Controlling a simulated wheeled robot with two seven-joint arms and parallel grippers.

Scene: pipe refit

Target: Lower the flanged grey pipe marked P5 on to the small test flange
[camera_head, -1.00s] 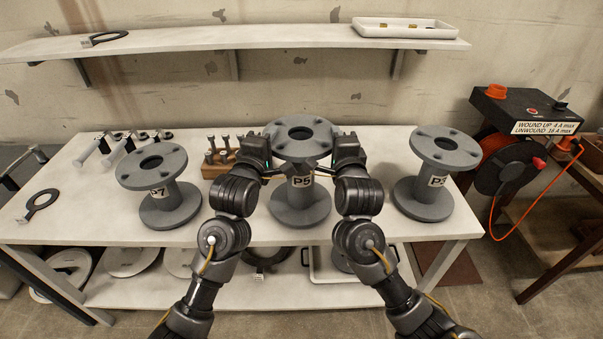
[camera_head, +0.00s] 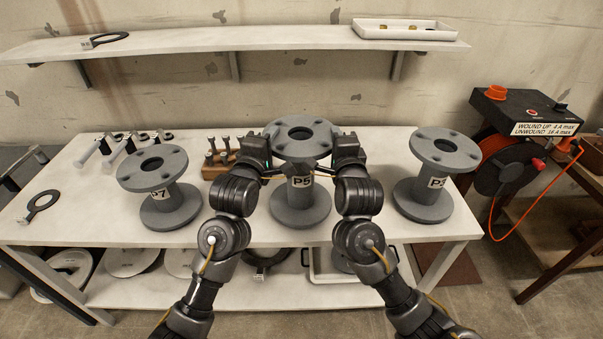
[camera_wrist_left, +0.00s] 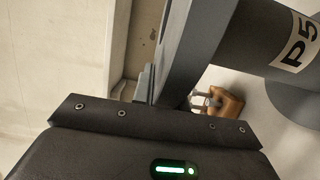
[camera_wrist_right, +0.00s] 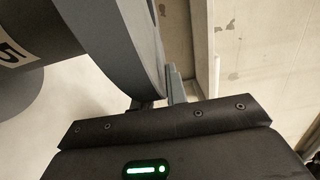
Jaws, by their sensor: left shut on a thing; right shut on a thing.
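The grey flanged pipe marked P5 (camera_head: 300,190) is upright at the middle of the table, between my arms. Its label also shows in the left wrist view (camera_wrist_left: 298,42) and partly in the right wrist view (camera_wrist_right: 12,52). My left gripper (camera_head: 268,166) is shut on the left side of its upper flange, and my right gripper (camera_head: 335,166) is shut on the right side. I cannot tell whether its lower flange touches the table or hangs just above it. I cannot make out the small test flange in any view.
A pipe marked P7 (camera_head: 163,190) stands to the left, and another flanged pipe (camera_head: 435,190) to the right. A wooden block with bolts (camera_head: 212,171) is close behind my left gripper. Tools lie at the back left. A shelf (camera_head: 220,44) crosses the wall above. A cable reel (camera_head: 505,165) is at right.

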